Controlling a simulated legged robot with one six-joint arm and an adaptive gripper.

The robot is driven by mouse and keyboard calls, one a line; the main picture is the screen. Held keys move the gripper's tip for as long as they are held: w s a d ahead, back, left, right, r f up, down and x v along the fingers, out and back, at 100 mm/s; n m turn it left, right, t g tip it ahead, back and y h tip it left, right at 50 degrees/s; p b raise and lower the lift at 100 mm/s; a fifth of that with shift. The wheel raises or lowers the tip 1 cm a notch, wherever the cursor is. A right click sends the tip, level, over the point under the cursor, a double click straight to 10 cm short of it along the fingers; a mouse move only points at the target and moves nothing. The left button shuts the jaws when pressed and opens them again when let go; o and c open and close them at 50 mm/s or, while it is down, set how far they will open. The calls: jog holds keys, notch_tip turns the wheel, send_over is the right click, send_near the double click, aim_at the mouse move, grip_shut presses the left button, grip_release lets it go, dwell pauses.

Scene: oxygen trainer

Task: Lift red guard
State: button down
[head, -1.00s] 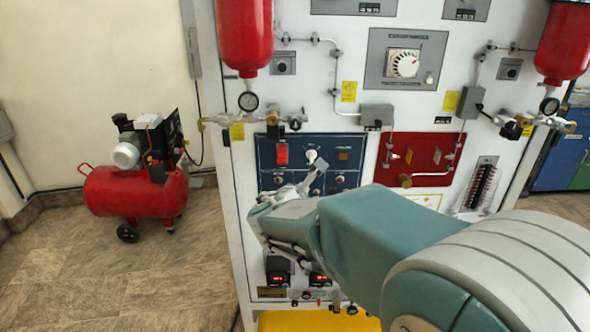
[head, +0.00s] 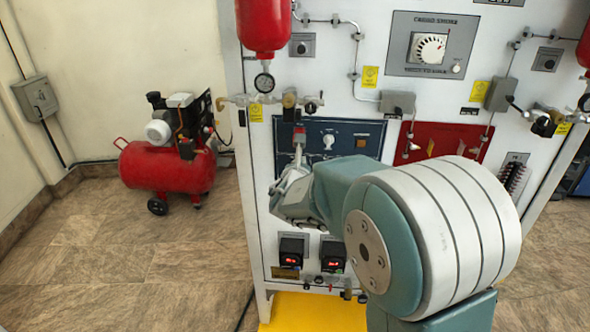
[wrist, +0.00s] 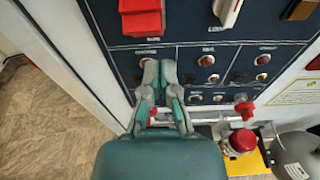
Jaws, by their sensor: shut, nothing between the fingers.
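The red guard (head: 299,135) is a small red cover on the upper left of the blue switch panel (head: 343,131). In the wrist view the red guard (wrist: 141,18) shows at the top edge, cut off by the frame. My gripper (wrist: 158,68) is shut and empty, its fingertips just below the guard and slightly to its right in that view. In the head view my gripper (head: 302,152) is right under the guard, with its fingers pointing up. I cannot tell whether the fingertips touch the panel.
A red regulator knob (wrist: 243,140) and pipework are lower right. A red compressor (head: 168,168) stands on the floor at left. Gauge valves (head: 290,99) jut out above the panel.

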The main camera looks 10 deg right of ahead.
jog(key=shift+s+a+r, duration=0.1)
jog(key=shift+a+r, duration=0.05)
jog(key=shift+r, duration=0.65)
jog(key=shift+s+a+r, duration=0.1)
jog(key=shift+a+r, duration=0.05)
jog(key=shift+r, duration=0.65)
jog(key=shift+w, duration=0.1)
